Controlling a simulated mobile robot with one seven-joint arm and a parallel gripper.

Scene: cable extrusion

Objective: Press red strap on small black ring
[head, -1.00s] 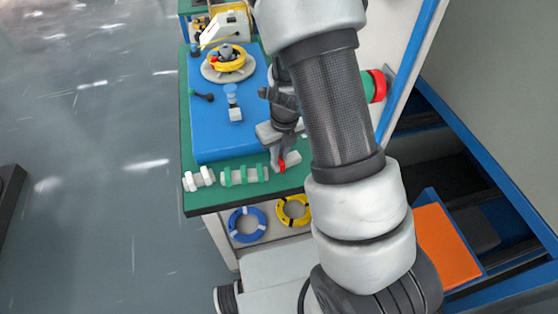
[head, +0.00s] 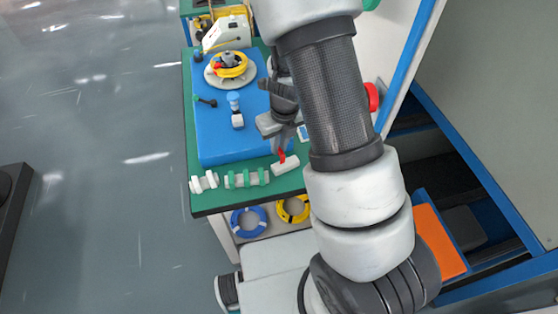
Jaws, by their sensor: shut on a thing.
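My gripper (head: 282,149) points down over the near right part of the bench. It is shut on the red strap (head: 282,157), a small red piece showing at its fingertips. The strap is just above a white block (head: 287,165); I cannot tell whether they still touch. The small black ring cannot be made out for certain. A yellow coil (head: 230,62) on a round pale base has small dark and red parts at its middle, too small to tell apart.
The blue mat (head: 215,142) lies on the green bench (head: 235,198). It carries a black-and-green tool (head: 206,101) and a blue-and-white piece (head: 237,118). White holders (head: 204,181) and green-strapped ones (head: 246,178) line the front edge. Blue (head: 249,220) and yellow (head: 292,208) rings sit below.

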